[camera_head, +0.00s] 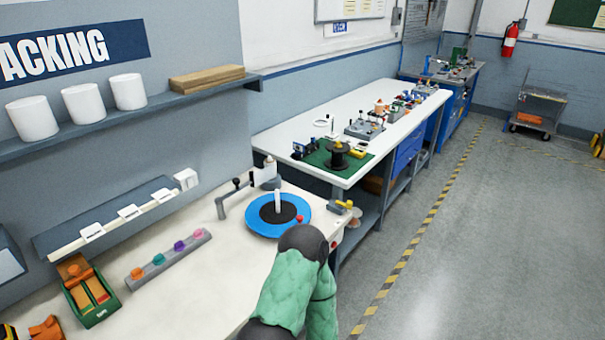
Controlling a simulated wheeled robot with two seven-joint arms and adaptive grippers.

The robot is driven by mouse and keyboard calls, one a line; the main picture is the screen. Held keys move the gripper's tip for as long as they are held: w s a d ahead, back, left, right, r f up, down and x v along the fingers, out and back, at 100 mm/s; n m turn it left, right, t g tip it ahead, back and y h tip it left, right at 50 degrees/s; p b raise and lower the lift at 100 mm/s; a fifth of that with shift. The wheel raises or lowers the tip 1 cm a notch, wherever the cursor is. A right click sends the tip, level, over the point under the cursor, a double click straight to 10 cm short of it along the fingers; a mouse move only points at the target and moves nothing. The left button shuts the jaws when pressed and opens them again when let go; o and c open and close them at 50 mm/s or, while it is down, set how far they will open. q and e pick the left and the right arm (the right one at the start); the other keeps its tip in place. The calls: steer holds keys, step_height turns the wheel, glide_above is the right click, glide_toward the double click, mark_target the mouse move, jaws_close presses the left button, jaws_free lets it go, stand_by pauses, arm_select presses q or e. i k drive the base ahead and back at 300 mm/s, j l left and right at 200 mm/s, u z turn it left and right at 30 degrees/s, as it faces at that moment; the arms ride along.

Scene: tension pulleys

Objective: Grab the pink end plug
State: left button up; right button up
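The pink end plug (201,233) is at the far right end of a grey strip rack (168,258) on the white bench (180,301). On the same rack, a purple plug (179,246), a green plug (158,259) and an orange plug (137,273) stand in a row to its left. The pink plug is uncovered, with nothing touching it from above. Part of one of my arms, green and dark grey, shows at the bottom middle, right of the rack. Neither gripper shows in this view.
A blue round turntable (259,228) with a white post is right of the rack. A green and orange box (89,296) is to its left. A white-railed holder (118,222) runs behind it. The bench front before the rack is clear.

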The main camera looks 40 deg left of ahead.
mark_target(198, 233)
steer(key=i+l, duration=0.1)
steer(key=i, duration=1.85)
steer(key=i+u, duration=0.1)
steer(key=u, duration=0.4)
steer(key=i+u, duration=0.1)
steer(key=u, duration=0.35)
steer(key=i+u, duration=0.1)
steer(key=u, duration=0.4)
steer(key=l+u, duration=0.1)
steer(key=u, duration=2.6)
steer(key=l, duration=0.1)
